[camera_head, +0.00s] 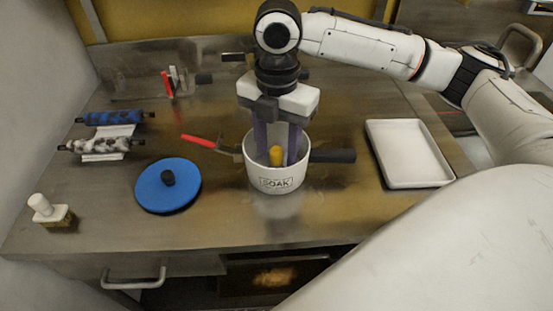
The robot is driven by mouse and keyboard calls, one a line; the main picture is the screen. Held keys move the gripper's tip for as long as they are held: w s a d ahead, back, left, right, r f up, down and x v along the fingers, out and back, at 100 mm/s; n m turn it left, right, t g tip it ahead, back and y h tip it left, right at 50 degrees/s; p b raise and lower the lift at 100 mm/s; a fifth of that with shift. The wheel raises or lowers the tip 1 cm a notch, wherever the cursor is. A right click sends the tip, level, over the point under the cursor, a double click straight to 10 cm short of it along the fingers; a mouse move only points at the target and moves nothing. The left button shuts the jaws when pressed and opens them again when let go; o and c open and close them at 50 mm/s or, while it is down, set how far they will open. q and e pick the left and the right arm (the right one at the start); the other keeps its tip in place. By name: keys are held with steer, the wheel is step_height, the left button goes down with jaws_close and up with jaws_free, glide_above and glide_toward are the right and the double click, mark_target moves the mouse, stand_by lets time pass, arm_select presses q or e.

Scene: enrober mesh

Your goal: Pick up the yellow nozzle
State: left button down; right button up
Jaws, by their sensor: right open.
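The yellow nozzle (276,154) shows as a small yellow upright shape inside the white round tub (276,181), which is lettered "SOAK". The tub's front wall hides the nozzle's lower part. My right gripper (277,156) reaches straight down into the tub from above. Its two purplish fingers are apart, one on each side of the nozzle. Their tips are hidden in the tub, and I cannot tell whether they touch the nozzle. My left gripper is not in view.
A blue disc (153,190) with a black knob lies left of the tub. A red-handled tool (201,141) and a dark handle (333,156) lie beside the tub. A white tray (408,155) is at the right, rollers (103,145) at the left, and a white-knobbed block (51,212) at the front left.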

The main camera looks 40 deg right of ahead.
mark_target(276, 148)
steer(key=shift+f, duration=0.6)
jaws_close()
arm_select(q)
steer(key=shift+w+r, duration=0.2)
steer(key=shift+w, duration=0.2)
